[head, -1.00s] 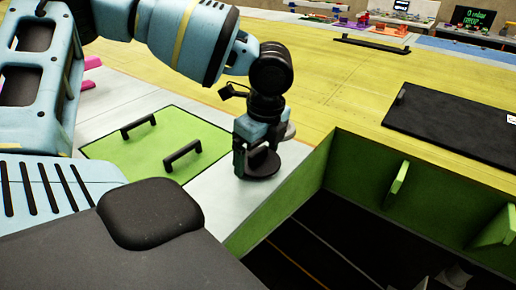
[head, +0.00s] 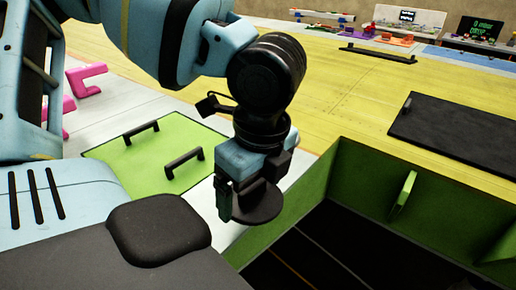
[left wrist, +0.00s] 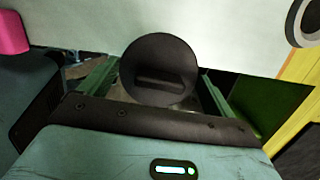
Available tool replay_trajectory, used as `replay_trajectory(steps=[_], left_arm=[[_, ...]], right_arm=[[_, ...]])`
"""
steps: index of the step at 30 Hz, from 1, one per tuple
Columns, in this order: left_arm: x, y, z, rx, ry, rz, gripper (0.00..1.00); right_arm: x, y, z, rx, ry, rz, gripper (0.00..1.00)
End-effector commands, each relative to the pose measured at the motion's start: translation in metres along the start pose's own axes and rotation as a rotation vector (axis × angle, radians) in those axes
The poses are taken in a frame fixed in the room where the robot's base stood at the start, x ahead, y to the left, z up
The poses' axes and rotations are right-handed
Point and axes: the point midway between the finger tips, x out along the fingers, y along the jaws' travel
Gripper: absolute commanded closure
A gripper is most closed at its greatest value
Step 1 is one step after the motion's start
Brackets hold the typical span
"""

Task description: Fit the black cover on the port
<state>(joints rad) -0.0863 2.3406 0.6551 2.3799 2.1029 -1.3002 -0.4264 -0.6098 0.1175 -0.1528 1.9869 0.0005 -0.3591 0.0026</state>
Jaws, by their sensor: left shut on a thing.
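The black cover (head: 258,204) is a round disc held low in my left gripper (head: 238,200). In the left wrist view the cover (left wrist: 158,58) shows a raised bar grip, between the two green fingers of the left gripper (left wrist: 157,88). The cover hangs over the pale surface beside the green-walled opening. A round grey ring with a dark middle (left wrist: 306,22), which may be the port, is cut off at the top right of the left wrist view, apart from the cover. In the head view I cannot make out the port. My right gripper is not in view.
A green-walled opening (head: 346,172) with ribs and a dark inside lies right of the gripper. A green panel (head: 150,160) with two black handles lies to the left. A black panel (head: 455,130) lies at right. Pink brackets (head: 88,80) stand far left. The yellow surface is mostly clear.

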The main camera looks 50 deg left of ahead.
Motion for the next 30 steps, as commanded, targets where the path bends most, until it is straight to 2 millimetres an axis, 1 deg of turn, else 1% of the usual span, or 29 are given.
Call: replay_trajectory(steps=[1,3,9,30], left_arm=[[-0.002,0.007,-0.005,0.004,-0.003,-0.002,0.4],[-0.003,0.015,-0.01,0.003,-0.003,-0.001,0.4],[-0.006,0.027,-0.019,0.001,-0.001,-0.001,0.4],[-0.006,0.028,-0.02,0.0,0.0,0.0,0.4]], right_arm=[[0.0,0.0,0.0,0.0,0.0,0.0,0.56],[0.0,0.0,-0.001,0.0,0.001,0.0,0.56],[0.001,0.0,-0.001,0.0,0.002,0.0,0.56],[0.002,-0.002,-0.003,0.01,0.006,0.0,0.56]])
